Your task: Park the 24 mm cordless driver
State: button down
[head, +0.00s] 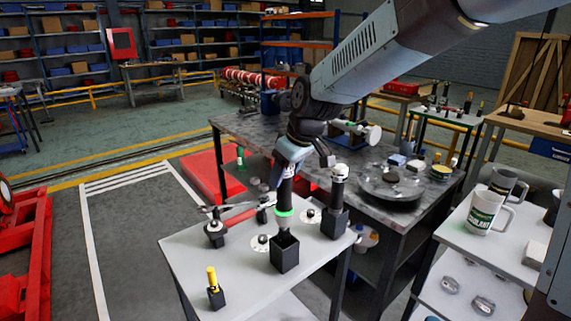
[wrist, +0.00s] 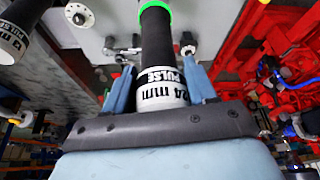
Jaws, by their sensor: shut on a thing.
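My gripper (head: 289,157) is shut on a black driver (head: 285,194) with a green ring near its lower end. In the wrist view the driver (wrist: 157,50) stands between the blue fingers, and its white band reads "24 mm PULSE". It hangs roughly upright over a black square holder (head: 284,255) on the white table (head: 195,262). Its lower end is at the holder's mouth; I cannot tell how far it is inside. A second driver (head: 337,190) stands in another black holder to the right, and it also shows at the left of the wrist view (wrist: 20,28).
A yellow-handled tool (head: 212,276) stands in a small black block at the table's front. Another black holder with a tool (head: 215,230) stands at the left. Small round discs lie between the holders. A dark workbench (head: 250,130) stands behind, and a mug (head: 482,212) at the right.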

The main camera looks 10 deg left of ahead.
aim_at(286, 203)
jog(key=shift+f, duration=4.6)
jog(key=shift+c, duration=1.3)
grip_release()
jog(key=v, duration=1.3)
jog(key=shift+d+r, duration=0.2)
jog(key=shift+r, duration=0.1)
jog(key=shift+s, duration=0.15)
jog(key=s+d+r+m+t+h, duration=0.1)
jog(key=s+d+m, duration=0.3)
jog(key=d, duration=0.6)
jog(key=s+d+r+m+t+h, duration=0.1)
jog(key=s+d+m, duration=0.3)
jog(key=d, duration=0.6)
jog(key=s+d+r+m+t+h, duration=0.1)
jog(key=s+d+r+m, duration=0.1)
jog(key=s+d+m, duration=0.2)
jog(key=s+d, duration=0.3)
jog(key=d, duration=0.3)
jog(key=shift+s+d+r+h, duration=0.2)
jog(key=shift+s+r+h, duration=0.05)
jog(key=shift+h, duration=0.15)
